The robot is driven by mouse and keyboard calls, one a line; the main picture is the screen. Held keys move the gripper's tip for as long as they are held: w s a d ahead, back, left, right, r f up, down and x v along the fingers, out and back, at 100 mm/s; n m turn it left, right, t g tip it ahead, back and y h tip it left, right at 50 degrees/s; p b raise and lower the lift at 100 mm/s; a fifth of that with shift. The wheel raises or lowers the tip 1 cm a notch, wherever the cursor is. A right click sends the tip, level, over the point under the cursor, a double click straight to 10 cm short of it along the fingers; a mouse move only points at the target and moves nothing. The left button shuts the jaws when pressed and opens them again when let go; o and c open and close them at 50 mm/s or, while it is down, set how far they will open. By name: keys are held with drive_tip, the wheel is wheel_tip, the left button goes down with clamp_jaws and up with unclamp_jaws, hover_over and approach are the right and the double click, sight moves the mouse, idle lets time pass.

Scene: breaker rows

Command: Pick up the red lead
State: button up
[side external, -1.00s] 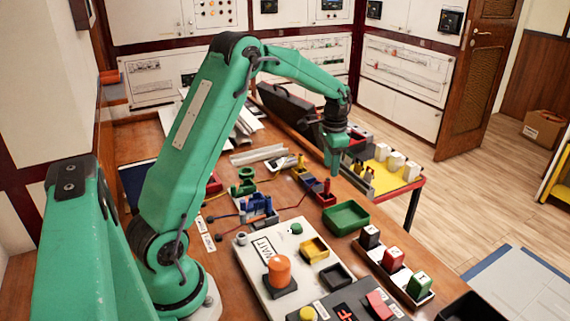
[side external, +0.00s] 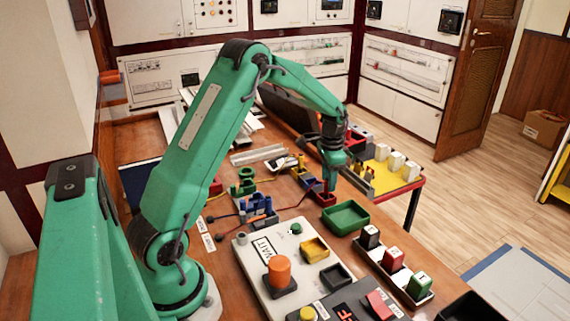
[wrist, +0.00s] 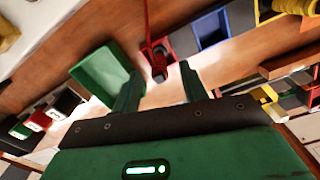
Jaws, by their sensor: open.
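The red lead (wrist: 148,18) shows in the wrist view as a thin red strand running down to a small red holder (wrist: 147,48). A dark plug-like end (wrist: 160,72) lies at the holder, in line with the gap between my fingers. My gripper (wrist: 160,74) is open, with one green finger on each side of that gap and nothing held.
A green tray (side external: 346,217) stands close beside the red holder; it also shows in the wrist view (wrist: 90,75). A blue bin (wrist: 211,29) is on the other side. A white rack with labelled blocks (side external: 393,270) and a control panel (side external: 262,280) stand nearer the camera.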

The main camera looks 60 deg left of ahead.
drive_tip(key=shift+f, duration=1.3)
clamp_jaws()
